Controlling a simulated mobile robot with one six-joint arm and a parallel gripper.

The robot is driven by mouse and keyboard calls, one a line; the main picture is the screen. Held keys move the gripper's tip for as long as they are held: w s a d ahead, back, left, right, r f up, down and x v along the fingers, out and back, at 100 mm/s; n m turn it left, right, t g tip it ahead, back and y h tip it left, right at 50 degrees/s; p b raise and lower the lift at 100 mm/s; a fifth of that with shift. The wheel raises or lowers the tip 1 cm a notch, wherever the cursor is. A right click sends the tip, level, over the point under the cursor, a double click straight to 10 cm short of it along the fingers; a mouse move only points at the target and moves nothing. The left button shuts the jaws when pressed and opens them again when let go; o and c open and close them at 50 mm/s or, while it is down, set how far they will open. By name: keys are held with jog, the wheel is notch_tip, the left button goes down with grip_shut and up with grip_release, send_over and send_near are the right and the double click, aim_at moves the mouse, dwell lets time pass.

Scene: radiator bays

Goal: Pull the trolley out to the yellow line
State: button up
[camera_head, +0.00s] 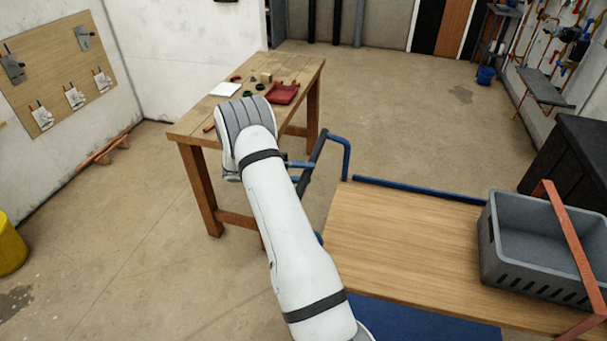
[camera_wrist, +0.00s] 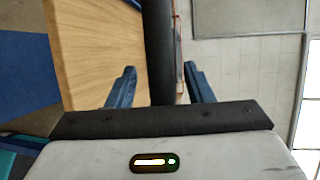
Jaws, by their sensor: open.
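The trolley (camera_head: 400,235) has a light wooden deck and a blue frame, and stands at the lower right of the head view. Its blue push handle with a black grip (camera_head: 317,153) rises at its left end. My gripper (camera_head: 303,171) is at this grip, partly hidden by my arm. In the wrist view, my gripper (camera_wrist: 158,78) is open, with one blue finger on each side of the black grip (camera_wrist: 157,40). The trolley's deck (camera_wrist: 88,50) shows behind it. I cannot tell whether either finger touches the grip. No yellow line is in view.
A grey crate (camera_head: 500,250) sits on the trolley, with a copper-coloured bar (camera_head: 565,235) across it. A wooden workbench (camera_head: 185,133) stands close beyond my arm. A yellow bucket (camera_head: 10,245) is at the far left. Floor is open at left and behind the trolley.

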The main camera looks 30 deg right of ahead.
jog(key=b+v, duration=0.2)
jog(key=v, duration=0.5)
jog(key=shift+a, duration=0.15)
jog(key=shift+r, duration=0.15)
